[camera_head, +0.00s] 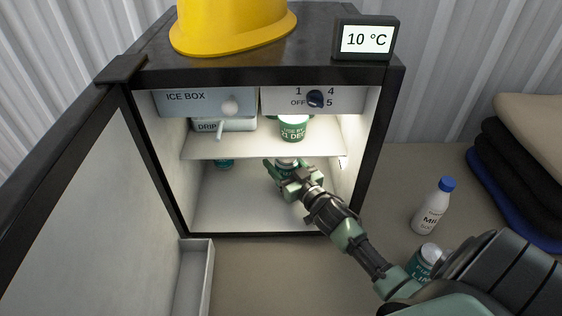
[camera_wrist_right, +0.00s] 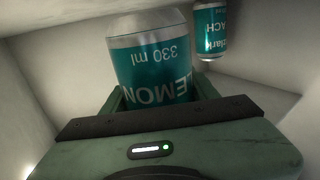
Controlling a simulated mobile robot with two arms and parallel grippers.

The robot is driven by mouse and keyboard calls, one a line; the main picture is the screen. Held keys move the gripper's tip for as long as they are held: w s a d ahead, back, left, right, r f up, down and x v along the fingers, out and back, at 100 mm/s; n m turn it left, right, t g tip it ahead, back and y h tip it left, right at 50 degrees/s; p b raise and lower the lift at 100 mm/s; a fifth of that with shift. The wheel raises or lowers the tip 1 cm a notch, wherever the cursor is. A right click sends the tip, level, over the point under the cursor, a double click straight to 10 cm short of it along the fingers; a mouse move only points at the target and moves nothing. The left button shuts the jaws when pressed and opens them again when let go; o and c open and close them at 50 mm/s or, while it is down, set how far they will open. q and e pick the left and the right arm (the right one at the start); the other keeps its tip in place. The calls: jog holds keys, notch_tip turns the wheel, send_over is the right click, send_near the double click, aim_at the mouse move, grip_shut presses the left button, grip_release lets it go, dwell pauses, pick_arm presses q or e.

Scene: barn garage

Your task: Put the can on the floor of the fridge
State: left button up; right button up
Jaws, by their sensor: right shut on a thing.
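My right gripper (camera_head: 283,174) reaches into the lower part of the open fridge (camera_head: 178,205), below its shelf. It is shut on a teal-and-silver lemon can (camera_wrist_right: 152,68). In the head view only a little of this can (camera_head: 287,162) shows between the fingers, just under the shelf edge. I cannot tell whether the can touches the fridge floor (camera_head: 225,205). A second teal can (camera_wrist_right: 210,32), with peach on its label, stands further back; it shows in the head view at the back left (camera_head: 223,163). My left gripper is not in view.
The fridge door (camera_head: 80,215) stands open at left. A milk bottle (camera_head: 432,207) and another can (camera_head: 424,261) stand outside at right.

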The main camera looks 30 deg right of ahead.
aim_at(286, 172)
jog(key=shift+s+f, duration=0.2)
jog(key=shift+f, duration=0.25)
jog(key=o, duration=1.4)
jog(key=shift+a+f, duration=0.1)
jog(key=shift+f, duration=0.05)
jog(key=shift+c, duration=0.2)
jog(key=o, duration=0.4)
jog(key=shift+s+f, duration=0.1)
jog(key=shift+f, duration=0.05)
jog(key=shift+a, duration=0.1)
jog(key=s, duration=0.2)
jog(key=s+r, duration=0.1)
jog(key=s, duration=0.3)
jog(key=shift+s+d+r, duration=0.2)
jog(key=shift+s+r, duration=0.05)
jog(key=shift+s, duration=0.15)
jog(key=shift+r, duration=0.1)
jog(key=shift+s, duration=0.1)
